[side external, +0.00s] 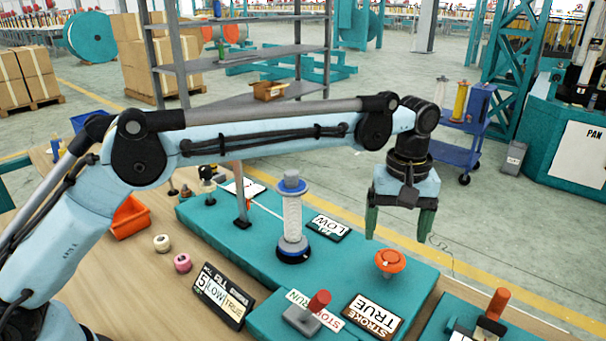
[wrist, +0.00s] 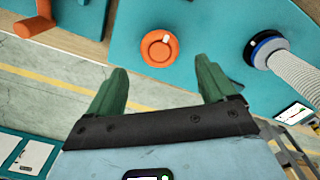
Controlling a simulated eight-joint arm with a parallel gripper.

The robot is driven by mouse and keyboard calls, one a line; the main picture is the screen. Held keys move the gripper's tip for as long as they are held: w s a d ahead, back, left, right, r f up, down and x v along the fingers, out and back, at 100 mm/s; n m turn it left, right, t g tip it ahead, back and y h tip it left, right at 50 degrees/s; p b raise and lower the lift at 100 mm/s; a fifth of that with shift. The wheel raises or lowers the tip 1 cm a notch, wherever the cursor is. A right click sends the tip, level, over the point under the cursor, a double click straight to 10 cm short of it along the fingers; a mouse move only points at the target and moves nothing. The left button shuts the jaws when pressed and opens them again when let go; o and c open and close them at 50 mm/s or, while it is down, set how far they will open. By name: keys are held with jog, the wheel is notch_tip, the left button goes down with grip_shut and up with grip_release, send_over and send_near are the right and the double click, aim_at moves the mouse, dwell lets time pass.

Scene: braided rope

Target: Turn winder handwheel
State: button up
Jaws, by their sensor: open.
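The winder handwheel appears to be the orange round knob with a small white mark. It stands on the teal winder bed in the side view (side external: 390,262) and shows in the wrist view (wrist: 159,48). My gripper (side external: 398,236) is open and empty, with two green fingers pointing down. In the side view it hangs above the handwheel, apart from it. In the wrist view the fingers (wrist: 164,78) are spread wide, and the handwheel lies beyond the tips, roughly between them. A bobbin of pale rope (side external: 292,220) stands upright on the bed, left of the handwheel.
A red-handled RUN/STOP lever (side external: 310,305) and a STROKE TRUE sign (side external: 373,315) stand in front of the handwheel. A LOW sign (side external: 327,227) lies behind the bobbin. Another orange-handled lever (side external: 492,305) is at the right. A black sign (side external: 223,296) stands on the wooden table.

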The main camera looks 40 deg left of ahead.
aim_at(391, 256)
jog(key=shift+f, duration=2.75)
jog(key=c, duration=1)
jog(key=shift+c, duration=0.2)
jog(key=m, duration=0.5)
jog(key=shift+m, duration=0.3)
jog(key=m, duration=0.6)
jog(key=shift+r, duration=0.1)
